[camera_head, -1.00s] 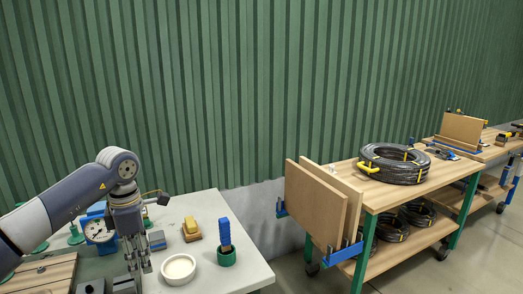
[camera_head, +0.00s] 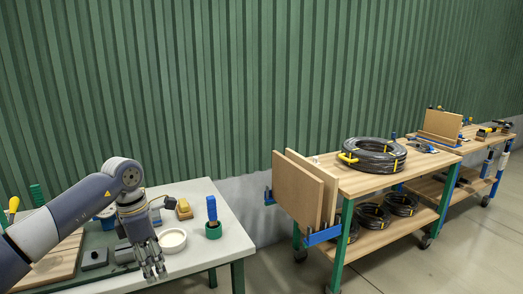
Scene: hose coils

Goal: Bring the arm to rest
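My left arm comes in from the left, above a light grey table (camera_head: 214,250). Its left gripper (camera_head: 154,272) points down near the table's front, just left of and in front of a white bowl (camera_head: 172,240). No object shows between its fingers, which look a little apart. My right gripper is not in view. A black hose coil with yellow ties (camera_head: 373,153) lies on top of the wooden cart (camera_head: 420,168) at the right. More black coils (camera_head: 403,203) lie on its lower shelf.
A blue-handled item in a green cup (camera_head: 213,229) and a yellow block (camera_head: 184,208) stand beside the bowl. Brown boards (camera_head: 297,192) stand upright at the cart's left end. A second cart (camera_head: 468,146) is behind at right. Open floor (camera_head: 270,275) separates table and cart.

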